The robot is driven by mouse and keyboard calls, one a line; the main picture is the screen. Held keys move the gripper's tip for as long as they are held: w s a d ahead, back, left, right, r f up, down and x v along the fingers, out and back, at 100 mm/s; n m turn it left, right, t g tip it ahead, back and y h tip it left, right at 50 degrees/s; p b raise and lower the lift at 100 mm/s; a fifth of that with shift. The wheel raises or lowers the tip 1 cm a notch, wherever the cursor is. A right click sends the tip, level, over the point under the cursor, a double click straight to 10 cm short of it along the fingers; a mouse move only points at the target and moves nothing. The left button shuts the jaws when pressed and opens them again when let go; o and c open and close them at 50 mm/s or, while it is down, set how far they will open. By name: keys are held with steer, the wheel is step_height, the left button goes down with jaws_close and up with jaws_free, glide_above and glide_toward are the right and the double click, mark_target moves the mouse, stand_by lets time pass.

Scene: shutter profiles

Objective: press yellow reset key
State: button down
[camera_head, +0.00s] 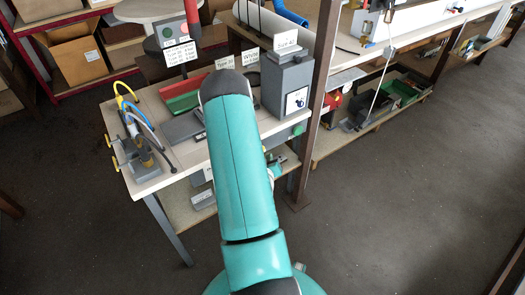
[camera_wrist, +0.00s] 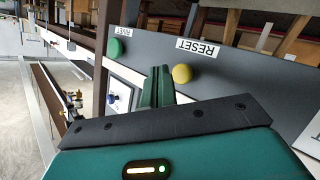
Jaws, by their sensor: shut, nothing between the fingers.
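The yellow reset key (camera_wrist: 182,73) is a round button on a dark grey panel (camera_wrist: 232,68) in the wrist view. A white label reading RESET (camera_wrist: 200,47), upside down in the picture, sits beside it. My gripper (camera_wrist: 158,72) is shut and empty, its dark green fingers pointing at the panel just left of the yellow key. I cannot tell whether the fingertips touch the panel. In the head view my teal arm hides the gripper and the yellow key.
A green button (camera_wrist: 114,48) with a RIVET label is left of my fingers. The workbench (camera_head: 150,185) carries a grey box (camera_head: 287,82), a red and green tray (camera_head: 185,95) and a fixture with hoses (camera_head: 140,140). A brown post (camera_head: 316,100) stands right of the arm. Floor at right is clear.

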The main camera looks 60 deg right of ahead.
steer(key=shift+w+d, duration=0.3)
steer(key=shift+w, duration=0.35)
steer(key=shift+w, duration=0.1)
stand_by(1.5)
steer(key=shift+w+d, duration=0.2)
steer(key=shift+w, duration=0.1)
steer(key=shift+w+d, duration=0.3)
steer(key=shift+w, duration=0.25)
stand_by(1.1)
steer(key=shift+s, duration=0.1)
steer(key=shift+s+a, duration=0.5)
steer(key=shift+s, duration=0.35)
steer(key=shift+s+a, duration=0.4)
steer(key=shift+s, duration=0.35)
steer(key=shift+s+a, duration=0.35)
steer(key=shift+s, duration=0.4)
steer(key=shift+s+a, duration=0.4)
steer(key=shift+s, duration=0.35)
